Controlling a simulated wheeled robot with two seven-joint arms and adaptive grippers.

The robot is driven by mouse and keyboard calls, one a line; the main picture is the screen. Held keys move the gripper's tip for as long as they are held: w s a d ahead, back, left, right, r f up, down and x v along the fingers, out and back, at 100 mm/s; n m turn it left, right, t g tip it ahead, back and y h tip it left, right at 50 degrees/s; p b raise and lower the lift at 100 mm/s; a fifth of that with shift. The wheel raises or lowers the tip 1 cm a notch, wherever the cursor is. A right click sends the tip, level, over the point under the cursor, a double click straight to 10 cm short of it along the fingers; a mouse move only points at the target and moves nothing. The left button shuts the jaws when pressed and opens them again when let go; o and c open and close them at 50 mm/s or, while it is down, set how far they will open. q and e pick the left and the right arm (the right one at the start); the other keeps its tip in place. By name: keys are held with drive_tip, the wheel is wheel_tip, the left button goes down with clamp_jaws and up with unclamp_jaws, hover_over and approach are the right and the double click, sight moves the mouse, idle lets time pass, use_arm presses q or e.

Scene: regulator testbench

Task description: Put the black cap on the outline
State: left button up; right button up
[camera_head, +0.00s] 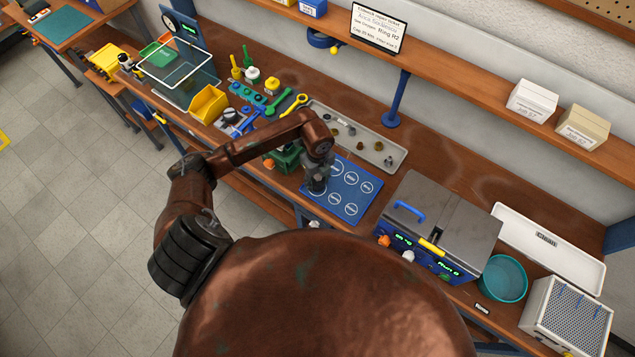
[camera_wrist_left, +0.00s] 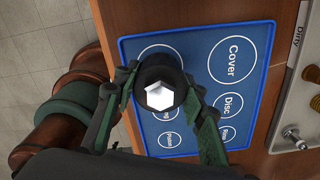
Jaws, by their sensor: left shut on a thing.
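The black cap (camera_wrist_left: 158,70) is round and dark with a bright hexagon in its middle. My left gripper (camera_wrist_left: 160,92) is shut on it, one finger on each side, in the left wrist view. In the head view my left gripper (camera_head: 317,186) is over the left part of the blue mat (camera_head: 352,207). The cap and fingers cover part of other circles. I cannot tell whether the cap touches the mat. My right gripper is not in view.
A grey tray (camera_head: 390,152) with several small metal parts lies behind the mat, labelled "Dirty" in the wrist view. A grey machine (camera_head: 441,215) with a blue handle stands right of the mat. A green object (camera_head: 287,160) and several tools stand left.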

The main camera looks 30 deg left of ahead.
sight(318, 177)
use_arm(q)
drive_tip(key=shift+f, duration=0.95)
drive_tip(key=shift+f, duration=0.1)
drive_tip(key=o, duration=1.2)
wheel_tip(318, 177, up, 12)
drive_tip(key=shift+r+b, duration=0.1)
drive_tip(key=shift+b, duration=0.75)
